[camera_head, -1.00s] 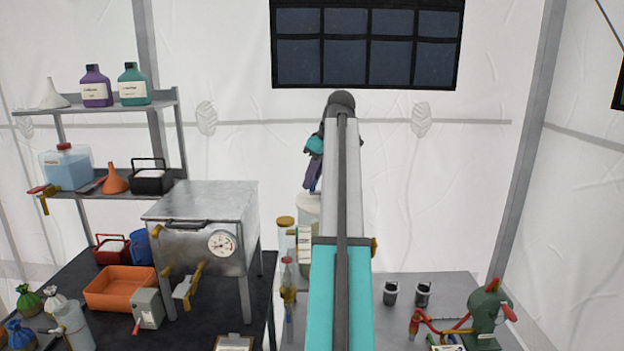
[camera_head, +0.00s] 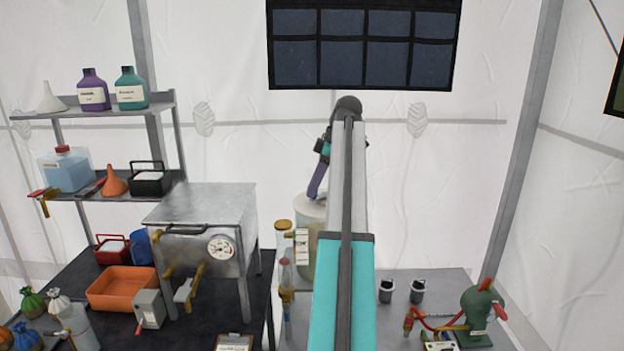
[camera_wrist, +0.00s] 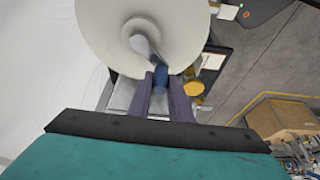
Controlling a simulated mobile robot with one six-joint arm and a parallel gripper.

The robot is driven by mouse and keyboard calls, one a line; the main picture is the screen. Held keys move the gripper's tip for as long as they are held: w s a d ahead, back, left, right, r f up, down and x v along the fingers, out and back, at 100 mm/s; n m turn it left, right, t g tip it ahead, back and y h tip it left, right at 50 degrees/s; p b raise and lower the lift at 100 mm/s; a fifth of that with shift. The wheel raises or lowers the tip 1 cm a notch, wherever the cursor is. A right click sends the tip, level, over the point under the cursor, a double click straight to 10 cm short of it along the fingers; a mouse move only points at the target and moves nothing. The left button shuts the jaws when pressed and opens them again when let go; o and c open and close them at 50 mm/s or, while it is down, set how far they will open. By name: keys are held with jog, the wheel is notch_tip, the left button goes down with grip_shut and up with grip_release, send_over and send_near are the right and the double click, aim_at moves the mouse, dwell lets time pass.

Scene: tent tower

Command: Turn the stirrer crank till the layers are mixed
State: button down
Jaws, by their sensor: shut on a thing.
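The stirrer vessel, a pale round drum (camera_head: 303,238), stands on the right-hand bench behind my arm, which hides part of it. In the wrist view its round white lid (camera_wrist: 105,30) fills the top, with a grey crank (camera_wrist: 143,44) at its middle. The crank's blue handle (camera_wrist: 161,76) sits between the purple fingers of my gripper (camera_wrist: 161,88), which is shut on it. In the head view my gripper (camera_head: 317,182) shows just above the drum, left of my arm. The layers inside the drum cannot be made out.
A metal oven box (camera_head: 208,210) stands left of the drum. A tall capped clear tube (camera_head: 284,245) is close by the drum. Two dark cups (camera_head: 401,291) and a green hand-cranked device (camera_head: 483,312) stand on the bench to the right.

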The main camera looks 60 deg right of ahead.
jog(key=shift+s+n+p, duration=0.4)
jog(key=shift+n+p, duration=0.3)
jog(key=shift+p, duration=0.7)
jog(key=c, duration=1.6)
grip_release()
jog(key=shift+y, duration=0.3)
